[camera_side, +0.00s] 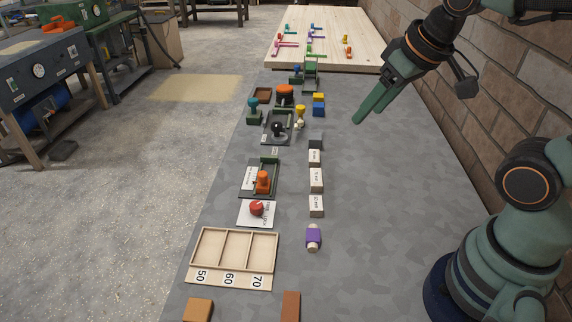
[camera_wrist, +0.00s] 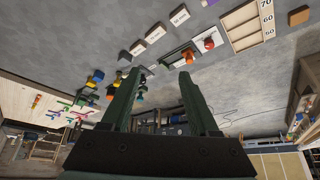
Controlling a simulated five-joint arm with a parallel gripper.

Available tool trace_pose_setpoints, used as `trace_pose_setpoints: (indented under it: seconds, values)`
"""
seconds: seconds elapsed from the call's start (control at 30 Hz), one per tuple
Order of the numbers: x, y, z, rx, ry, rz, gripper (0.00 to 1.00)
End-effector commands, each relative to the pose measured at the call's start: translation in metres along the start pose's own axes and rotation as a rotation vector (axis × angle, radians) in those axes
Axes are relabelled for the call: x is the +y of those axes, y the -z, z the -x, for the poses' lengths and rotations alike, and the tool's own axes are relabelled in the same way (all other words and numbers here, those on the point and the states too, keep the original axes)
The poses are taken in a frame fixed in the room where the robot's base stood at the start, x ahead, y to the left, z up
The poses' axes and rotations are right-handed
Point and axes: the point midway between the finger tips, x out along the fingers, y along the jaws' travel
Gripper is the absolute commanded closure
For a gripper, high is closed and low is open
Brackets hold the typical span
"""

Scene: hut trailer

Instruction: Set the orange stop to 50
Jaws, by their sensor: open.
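The orange stop (camera_side: 263,183) stands on a dark plate with a green rail (camera_side: 270,161) and a white label, left of the middle of the grey table. The label's writing is too small to read, and I cannot tell the stop's setting. The stop also shows small in the wrist view (camera_wrist: 187,54), beyond my fingers. My gripper (camera_side: 362,114) is open and empty, raised above the table's right side, well apart from the stop. Its two green fingers are spread in the wrist view (camera_wrist: 160,74).
A red knob (camera_side: 256,208) on a white card sits just in front of the stop. White-labelled blocks (camera_side: 316,181) line up to its right. A wooden tray (camera_side: 276,262) marked 50, 60, 70 and a purple-and-cream object (camera_side: 313,238) lie nearer. The table's right side is clear beside the brick wall.

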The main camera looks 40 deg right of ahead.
Motion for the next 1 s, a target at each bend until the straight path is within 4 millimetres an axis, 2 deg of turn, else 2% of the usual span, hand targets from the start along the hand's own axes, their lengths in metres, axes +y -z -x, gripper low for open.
trace_pose_setpoints:
  seconds: [0.27, 0.47, 0.73, 1.0]
  values:
    - [-0.018, 0.049, -0.011, -0.121, 0.015, -0.036, 0.39]
    - [-0.038, 0.086, -0.036, -0.218, 0.016, -0.070, 0.39]
    - [-0.070, 0.122, -0.091, -0.349, -0.002, -0.110, 0.39]
    - [-0.100, 0.133, -0.149, -0.452, -0.031, -0.141, 0.39]
